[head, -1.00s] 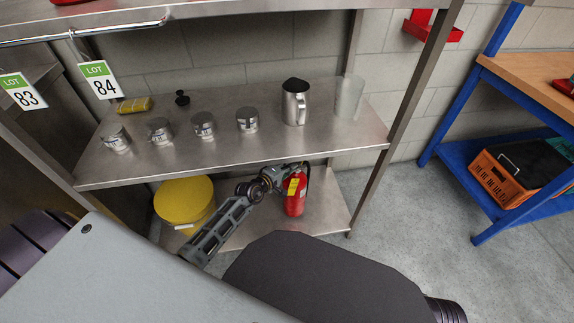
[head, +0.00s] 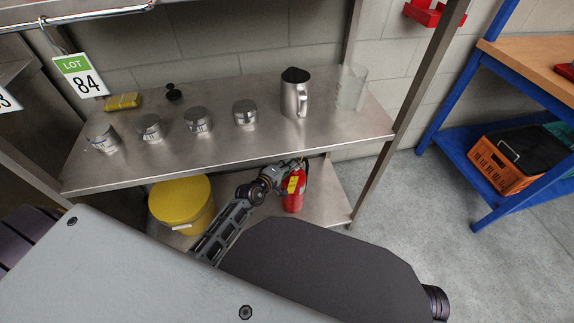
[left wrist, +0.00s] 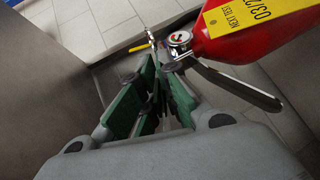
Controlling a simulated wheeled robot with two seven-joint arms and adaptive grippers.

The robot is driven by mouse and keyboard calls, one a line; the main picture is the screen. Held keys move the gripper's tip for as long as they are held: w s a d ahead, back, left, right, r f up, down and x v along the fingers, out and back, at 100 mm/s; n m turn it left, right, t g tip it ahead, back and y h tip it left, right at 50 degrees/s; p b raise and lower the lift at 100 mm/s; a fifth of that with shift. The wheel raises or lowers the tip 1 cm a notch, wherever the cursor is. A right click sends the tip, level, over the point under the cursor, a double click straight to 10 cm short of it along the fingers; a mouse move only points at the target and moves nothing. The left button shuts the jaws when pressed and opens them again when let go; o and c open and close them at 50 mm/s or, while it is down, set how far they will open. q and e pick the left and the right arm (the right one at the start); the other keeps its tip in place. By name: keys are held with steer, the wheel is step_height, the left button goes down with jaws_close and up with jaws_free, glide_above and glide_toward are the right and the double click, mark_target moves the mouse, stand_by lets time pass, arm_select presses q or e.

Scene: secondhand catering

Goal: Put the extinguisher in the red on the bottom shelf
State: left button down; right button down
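A red fire extinguisher (head: 292,201) with a yellow tag stands roughly upright in the head view, at the right part of the bottom shelf (head: 329,210). I cannot tell whether its base touches the shelf. My left gripper (head: 279,173) is at its head, coming from the left. In the left wrist view the green fingers (left wrist: 155,72) are close together at the extinguisher's valve and appear shut on it. The red body (left wrist: 255,35) runs to the upper right, beside a small round gauge (left wrist: 179,38) whose reading is too small to tell. My right gripper is out of view.
A yellow bucket (head: 183,202) stands left of the extinguisher on the bottom shelf. The upper shelf (head: 225,151) holds several tins, a metal jug (head: 294,94) and a clear container (head: 351,87). A steel post (head: 400,110) borders the shelf at right; a blue-framed bench (head: 470,150) stands beyond.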

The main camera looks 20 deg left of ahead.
arm_select(q)
steer(key=shift+w+r, duration=0.2)
steer(key=shift+r, duration=0.3)
steer(key=c, duration=2.1)
jaws_free()
steer(key=shift+s+f, duration=0.2)
steer(key=shift+f, duration=0.3)
steer(key=o, duration=0.5)
steer(key=shift+c, duration=0.2)
steer(key=shift+s+r, duration=0.15)
steer(key=shift+s, duration=0.05)
